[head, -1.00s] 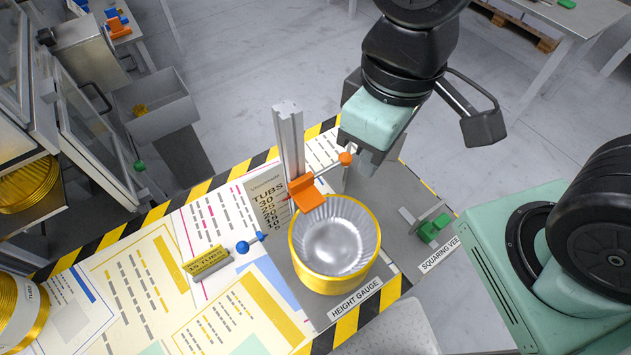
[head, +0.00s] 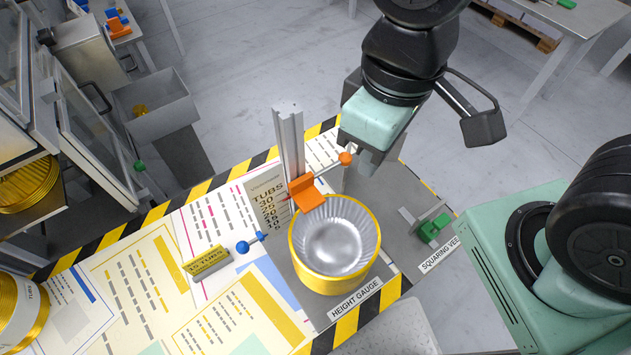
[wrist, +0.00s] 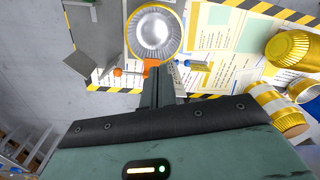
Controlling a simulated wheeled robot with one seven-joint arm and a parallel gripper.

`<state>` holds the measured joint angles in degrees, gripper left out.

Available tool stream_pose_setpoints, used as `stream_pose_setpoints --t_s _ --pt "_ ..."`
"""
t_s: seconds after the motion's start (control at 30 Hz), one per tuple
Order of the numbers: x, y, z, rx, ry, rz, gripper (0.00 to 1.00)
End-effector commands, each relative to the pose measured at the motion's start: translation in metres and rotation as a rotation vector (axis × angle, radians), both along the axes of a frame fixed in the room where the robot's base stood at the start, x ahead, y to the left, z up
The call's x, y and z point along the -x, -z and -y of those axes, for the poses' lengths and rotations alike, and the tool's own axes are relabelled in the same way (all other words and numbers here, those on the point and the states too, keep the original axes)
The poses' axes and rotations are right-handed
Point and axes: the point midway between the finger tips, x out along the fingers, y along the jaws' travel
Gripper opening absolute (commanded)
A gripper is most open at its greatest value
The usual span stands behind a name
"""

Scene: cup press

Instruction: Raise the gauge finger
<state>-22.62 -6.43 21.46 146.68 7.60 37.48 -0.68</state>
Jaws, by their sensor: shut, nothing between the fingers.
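The height gauge has an upright metal post (head: 289,140) with an orange gauge finger (head: 305,193) low on it. A rod runs from the finger to an orange ball knob (head: 345,158). The finger is at the far rim of a gold tub with a silver inside (head: 335,245); I cannot tell whether they touch. My gripper (head: 367,165) is shut and empty, pointing down close to the knob, with its tips partly hidden. In the wrist view my gripper (wrist: 160,80) is near the orange finger (wrist: 152,63), with the knob (wrist: 117,71) to the left.
A blue ball on a rod (head: 243,247) and a yellow tub sign (head: 207,262) stand left of the tub. A green block (head: 434,228) is at the squaring vee on the right. Gold tubs (head: 22,315) stand at the left edge. Printed sheets cover the table left.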

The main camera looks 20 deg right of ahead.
Motion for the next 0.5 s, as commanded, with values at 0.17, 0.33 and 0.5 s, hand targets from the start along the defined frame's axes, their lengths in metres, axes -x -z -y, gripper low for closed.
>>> stream_pose_setpoints --t_s 0.17,0.33,0.5 --pt "0.0 0.0 0.0 0.0 0.0 0.0 0.0" --pt "0.0 0.0 0.0 0.0 0.0 0.0 0.03" --pt "-0.008 0.016 0.002 0.006 0.068 -0.053 0.5"
